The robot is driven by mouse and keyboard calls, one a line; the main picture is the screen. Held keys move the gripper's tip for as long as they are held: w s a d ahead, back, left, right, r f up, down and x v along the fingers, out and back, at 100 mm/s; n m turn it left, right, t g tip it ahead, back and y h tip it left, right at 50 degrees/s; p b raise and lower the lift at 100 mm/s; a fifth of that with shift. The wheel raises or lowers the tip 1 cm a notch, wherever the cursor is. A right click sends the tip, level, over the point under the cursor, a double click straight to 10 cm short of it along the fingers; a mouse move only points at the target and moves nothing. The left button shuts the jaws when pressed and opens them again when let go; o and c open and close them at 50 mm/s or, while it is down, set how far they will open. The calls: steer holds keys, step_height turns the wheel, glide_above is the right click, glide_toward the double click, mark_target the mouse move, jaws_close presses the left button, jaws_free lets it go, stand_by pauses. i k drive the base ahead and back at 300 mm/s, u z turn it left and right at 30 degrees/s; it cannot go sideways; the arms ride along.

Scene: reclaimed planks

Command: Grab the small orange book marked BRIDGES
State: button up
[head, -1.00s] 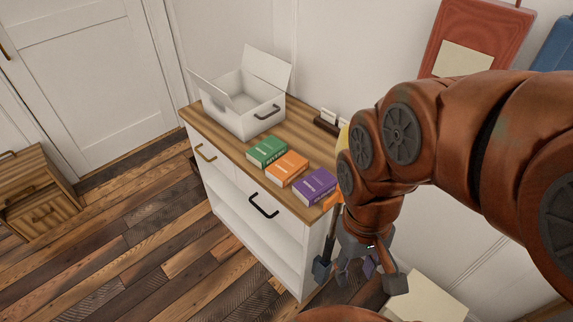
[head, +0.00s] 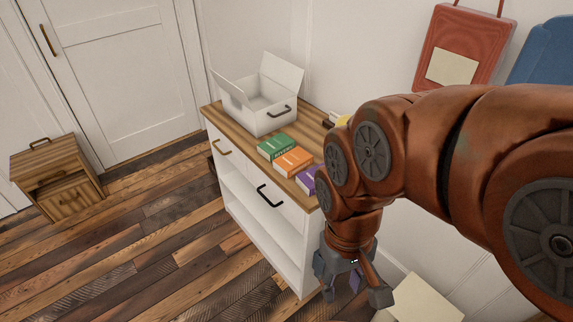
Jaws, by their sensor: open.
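The small orange book (head: 294,162) lies flat on the wooden top of a white cabinet (head: 262,232), between a green book (head: 276,147) and a purple book (head: 307,180). The lettering on its spine is too small to read here. My gripper (head: 353,294) points downward with its fingers apart and empty. In the picture it is below and to the right of the books, beyond the cabinet's near right end. My arm hides part of the purple book and the right part of the cabinet top.
An open white box (head: 262,112) stands at the back left of the cabinet top. A black handle (head: 268,196) sticks out from the cabinet front. A small wooden cabinet (head: 58,180) stands at the left. A pale box (head: 425,298) is below right. The plank floor in front is clear.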

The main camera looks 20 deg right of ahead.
mark_target(292, 162)
steer(key=u, duration=1.15)
steer(key=i, duration=0.5)
steer(key=u, duration=0.05)
